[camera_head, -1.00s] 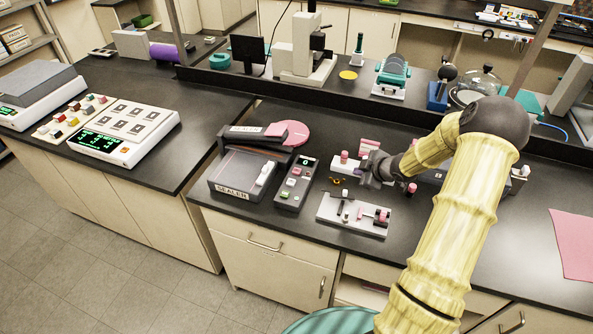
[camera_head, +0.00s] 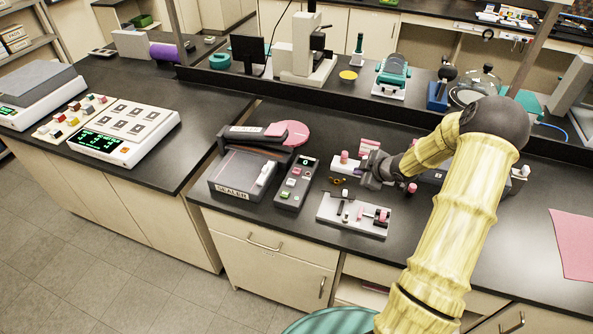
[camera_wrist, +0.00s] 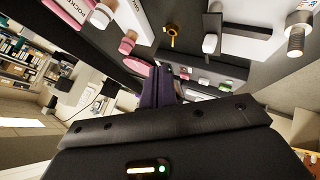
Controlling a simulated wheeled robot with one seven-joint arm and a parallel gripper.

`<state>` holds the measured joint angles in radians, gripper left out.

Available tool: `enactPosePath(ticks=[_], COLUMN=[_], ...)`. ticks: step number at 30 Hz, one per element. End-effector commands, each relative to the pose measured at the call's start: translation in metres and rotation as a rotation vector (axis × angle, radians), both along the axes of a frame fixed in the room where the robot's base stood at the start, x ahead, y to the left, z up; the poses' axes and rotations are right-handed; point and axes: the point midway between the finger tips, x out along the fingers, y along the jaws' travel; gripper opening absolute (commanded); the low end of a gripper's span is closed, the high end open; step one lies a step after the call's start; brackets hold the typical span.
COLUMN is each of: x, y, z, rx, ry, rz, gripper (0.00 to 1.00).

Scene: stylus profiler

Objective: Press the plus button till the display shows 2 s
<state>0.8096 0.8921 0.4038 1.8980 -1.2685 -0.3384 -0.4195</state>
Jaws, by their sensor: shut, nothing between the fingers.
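The dark control box (camera_head: 283,200) stands beside the sealer on the bench. Its small display (camera_head: 305,161) shows a green 0. Below the display are a pink-red button (camera_head: 296,171), a white button (camera_head: 291,182) and a green button (camera_head: 285,195); I cannot read which is plus. My gripper (camera_head: 359,172) is to the right of the box, apart from it, above the bench. In the wrist view my dark fingers (camera_wrist: 164,82) are shut and empty. They point toward the box, whose red button (camera_wrist: 185,76), white button (camera_wrist: 203,82) and green button (camera_wrist: 227,86) show beyond them.
The sealer (camera_head: 235,178) stands left of the box. A light plate with small fittings (camera_head: 330,213) lies to its right, in front of my gripper. Pink-capped items (camera_head: 345,157) stand close to my gripper. Bare bench lies at the front right.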

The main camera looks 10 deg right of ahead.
Motion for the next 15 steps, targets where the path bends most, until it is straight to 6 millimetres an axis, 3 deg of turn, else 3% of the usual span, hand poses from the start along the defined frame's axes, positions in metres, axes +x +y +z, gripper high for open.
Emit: enactPosePath(ticks=[15], x=[-0.0017], y=[0.0059], z=[0.0046], rx=[-0.002], ry=[0.019], rz=[-0.017], gripper=[0.0])
